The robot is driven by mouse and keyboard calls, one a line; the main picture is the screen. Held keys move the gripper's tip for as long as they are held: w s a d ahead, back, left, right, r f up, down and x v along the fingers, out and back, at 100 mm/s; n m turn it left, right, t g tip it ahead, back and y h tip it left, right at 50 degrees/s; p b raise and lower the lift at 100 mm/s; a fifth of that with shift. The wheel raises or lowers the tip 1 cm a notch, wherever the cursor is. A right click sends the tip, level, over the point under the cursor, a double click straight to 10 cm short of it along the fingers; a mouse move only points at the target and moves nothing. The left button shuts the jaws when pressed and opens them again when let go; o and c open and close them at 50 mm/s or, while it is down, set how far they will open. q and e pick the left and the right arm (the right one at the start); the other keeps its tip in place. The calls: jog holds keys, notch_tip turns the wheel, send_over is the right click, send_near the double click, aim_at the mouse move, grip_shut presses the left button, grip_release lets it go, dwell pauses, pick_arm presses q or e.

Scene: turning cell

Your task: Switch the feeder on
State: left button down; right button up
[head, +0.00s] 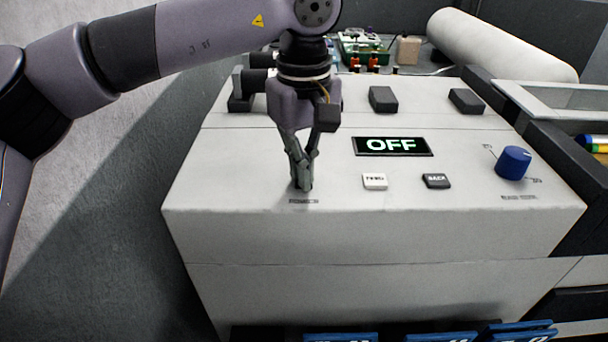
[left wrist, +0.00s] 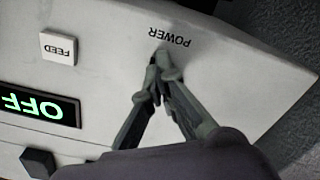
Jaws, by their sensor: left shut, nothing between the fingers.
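The feeder (head: 240,235) is a large pale box with a display (head: 393,146) reading OFF. My left gripper (head: 303,187) is shut and empty, pointing down at the feeder's top just behind the POWER label. In the left wrist view, the fingertips (left wrist: 160,58) meet right beside the word POWER (left wrist: 169,37). The power control itself is hidden behind the fingertips, and I cannot tell whether they touch it. The display also shows OFF in the left wrist view (left wrist: 38,105). My right gripper is not in view.
A white FEED button (head: 375,181), a dark BACK button (head: 436,181) and a blue knob (head: 513,162) sit right of the gripper. Dark blocks (head: 383,99) stand behind the display. A white roll (head: 500,45) lies at the back right. Blue bins (head: 340,337) are below the front.

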pick_arm(q)
jog(key=shift+f, duration=0.25)
jog(key=shift+r, duration=0.1)
jog(key=shift+r+p, duration=0.7)
jog(key=shift+r, duration=0.15)
jog(key=shift+r+p, duration=2)
jog(key=shift+r, duration=0.6)
jog(key=shift+r, duration=0.1)
